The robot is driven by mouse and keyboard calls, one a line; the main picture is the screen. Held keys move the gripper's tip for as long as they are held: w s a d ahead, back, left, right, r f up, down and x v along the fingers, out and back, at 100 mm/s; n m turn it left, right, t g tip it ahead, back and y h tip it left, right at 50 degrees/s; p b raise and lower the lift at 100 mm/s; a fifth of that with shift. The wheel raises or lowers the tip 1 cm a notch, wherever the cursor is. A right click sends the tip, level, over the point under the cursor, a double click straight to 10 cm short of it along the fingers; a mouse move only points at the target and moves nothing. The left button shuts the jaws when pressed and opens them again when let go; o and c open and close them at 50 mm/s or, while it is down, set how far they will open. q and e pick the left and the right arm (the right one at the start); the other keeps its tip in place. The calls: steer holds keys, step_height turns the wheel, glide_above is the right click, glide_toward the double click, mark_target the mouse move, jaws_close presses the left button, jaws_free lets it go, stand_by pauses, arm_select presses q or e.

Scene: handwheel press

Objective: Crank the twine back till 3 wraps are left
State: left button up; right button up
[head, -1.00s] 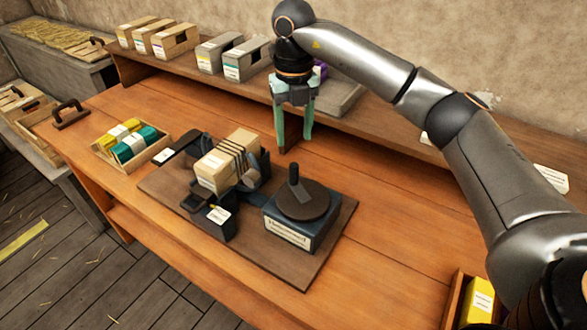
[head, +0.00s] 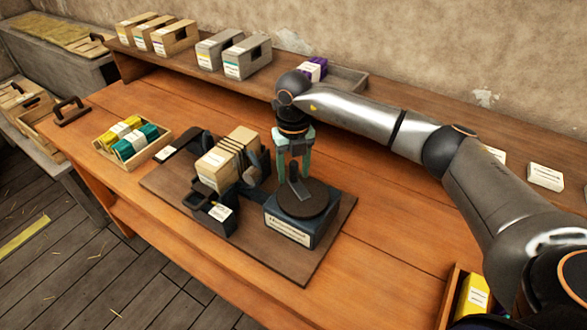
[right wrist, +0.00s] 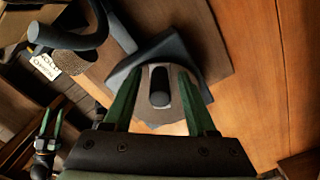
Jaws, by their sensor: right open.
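The handwheel (head: 303,200) is a dark round disc with an upright knob, on a blue-grey box with a label (head: 288,236). The knob (right wrist: 160,86) shows between my fingers in the right wrist view. My right gripper (head: 294,172) is open above the wheel, one finger on each side of the knob; I cannot tell if either touches. Left of the wheel, a tan block (head: 216,168) sits in a dark cradle with several dark twine wraps (head: 234,157) around its right part. Their exact number is hard to read.
The press stands on a brown board (head: 285,268) on the wooden bench. A tray (head: 108,152) of yellow and green packs lies to its left. Boxes (head: 247,58) line the back shelf. An open crate (head: 446,298) is at the lower right.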

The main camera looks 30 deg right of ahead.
jaws_close()
stand_by(0.4)
